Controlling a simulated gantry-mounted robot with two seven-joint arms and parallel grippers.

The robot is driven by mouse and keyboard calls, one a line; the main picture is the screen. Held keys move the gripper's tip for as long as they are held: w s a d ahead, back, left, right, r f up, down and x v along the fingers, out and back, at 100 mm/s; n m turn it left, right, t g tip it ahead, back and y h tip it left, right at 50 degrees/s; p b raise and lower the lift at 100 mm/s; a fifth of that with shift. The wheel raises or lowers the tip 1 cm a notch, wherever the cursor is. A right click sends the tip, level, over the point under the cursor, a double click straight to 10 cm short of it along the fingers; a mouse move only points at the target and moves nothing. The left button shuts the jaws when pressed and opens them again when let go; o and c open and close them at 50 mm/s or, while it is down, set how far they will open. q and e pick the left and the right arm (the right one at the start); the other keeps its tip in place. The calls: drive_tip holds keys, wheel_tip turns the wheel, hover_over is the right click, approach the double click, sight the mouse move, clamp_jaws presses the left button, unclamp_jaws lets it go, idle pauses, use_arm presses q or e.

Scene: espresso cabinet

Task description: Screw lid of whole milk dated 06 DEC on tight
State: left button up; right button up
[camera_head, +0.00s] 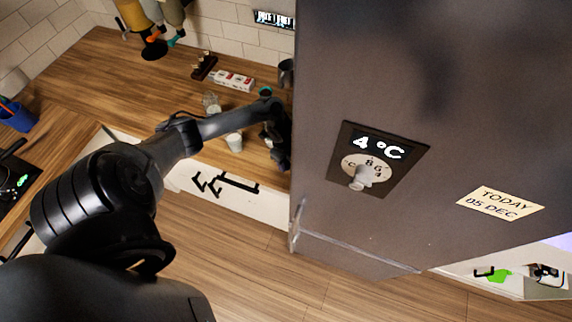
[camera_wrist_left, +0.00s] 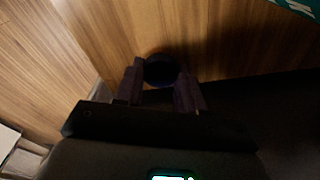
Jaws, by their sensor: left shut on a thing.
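My left gripper (camera_head: 279,155) is low over the wooden counter, close beside the grey fridge. In the left wrist view its two fingers (camera_wrist_left: 161,85) are shut on a dark, round, cap-like thing (camera_wrist_left: 160,69), with one finger at each side. The picture is too dark to tell whether this is the milk's lid and whether it sits on a bottle. No label with 06 DEC can be read in either view. My right gripper is not in view.
The grey fridge (camera_head: 420,110) fills the right, with a dial reading 4 °C and a note (camera_head: 500,203) saying TODAY 05 DEC. A white cup-like thing (camera_head: 234,142) and a red-and-white box (camera_head: 233,80) stand on the counter (camera_head: 110,75). Its left part has free room.

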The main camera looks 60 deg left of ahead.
sight(286, 164)
use_arm(q)
drive_tip(key=shift+r, duration=0.1)
wheel_tip(286, 164, up, 10)
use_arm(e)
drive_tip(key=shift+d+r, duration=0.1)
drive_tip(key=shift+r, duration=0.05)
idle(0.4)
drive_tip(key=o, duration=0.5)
use_arm(q)
drive_tip(key=shift+d, duration=0.15)
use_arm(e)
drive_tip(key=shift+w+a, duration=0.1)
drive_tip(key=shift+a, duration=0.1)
